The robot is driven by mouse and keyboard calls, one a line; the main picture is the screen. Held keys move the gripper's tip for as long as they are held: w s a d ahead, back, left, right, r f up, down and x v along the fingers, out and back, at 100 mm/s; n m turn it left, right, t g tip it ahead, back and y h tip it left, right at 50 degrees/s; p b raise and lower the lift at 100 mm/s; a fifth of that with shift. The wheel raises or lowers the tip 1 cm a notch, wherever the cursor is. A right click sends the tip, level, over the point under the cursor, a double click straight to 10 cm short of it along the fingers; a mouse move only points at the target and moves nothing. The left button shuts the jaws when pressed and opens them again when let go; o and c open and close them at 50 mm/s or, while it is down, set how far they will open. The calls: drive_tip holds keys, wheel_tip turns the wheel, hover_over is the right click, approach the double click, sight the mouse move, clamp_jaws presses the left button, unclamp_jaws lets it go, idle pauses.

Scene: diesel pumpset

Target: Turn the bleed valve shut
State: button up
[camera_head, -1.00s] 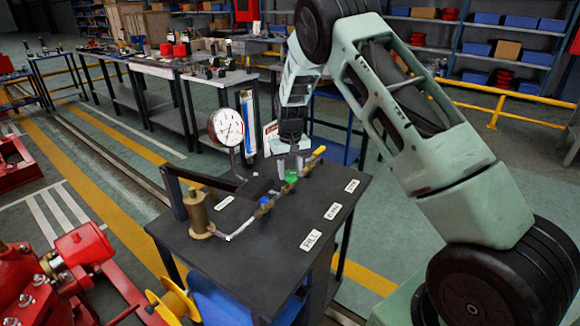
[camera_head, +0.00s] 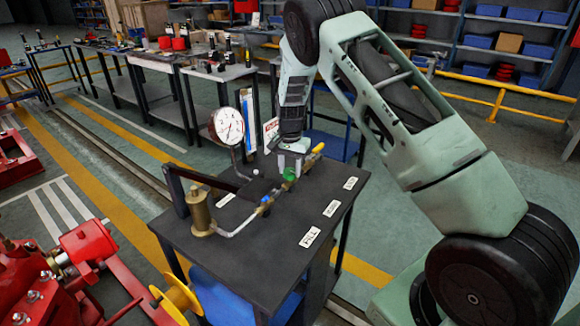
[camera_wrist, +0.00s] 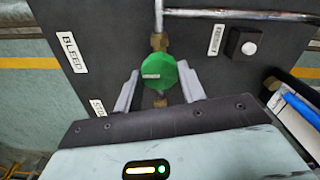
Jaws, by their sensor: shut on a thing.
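The green valve knob (camera_head: 289,174) sits on the pipe line on the black bench top. In the wrist view the round green knob (camera_wrist: 169,80) has a short pale mark on its face. My gripper (camera_head: 291,160) is down at the knob. In the wrist view my gripper (camera_wrist: 160,90) has a finger on each side of the knob and is shut on it. In the head view my fingers hide part of the knob.
A yellow handle (camera_head: 318,148) and a blue handle (camera_head: 265,198) sit along the same pipe. A pressure gauge (camera_head: 227,125) and a brass cylinder (camera_head: 200,212) stand to the left. The front of the bench top (camera_head: 262,262) is clear.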

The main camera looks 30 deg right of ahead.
sight(290, 171)
idle(0.4)
drive_tip(key=o, duration=1)
drive_tip(key=shift+r, duration=0.15)
wheel_tip(290, 171, up, 17)
drive_tip(key=shift+r+b, duration=0.1)
drive_tip(key=shift+b, duration=0.6)
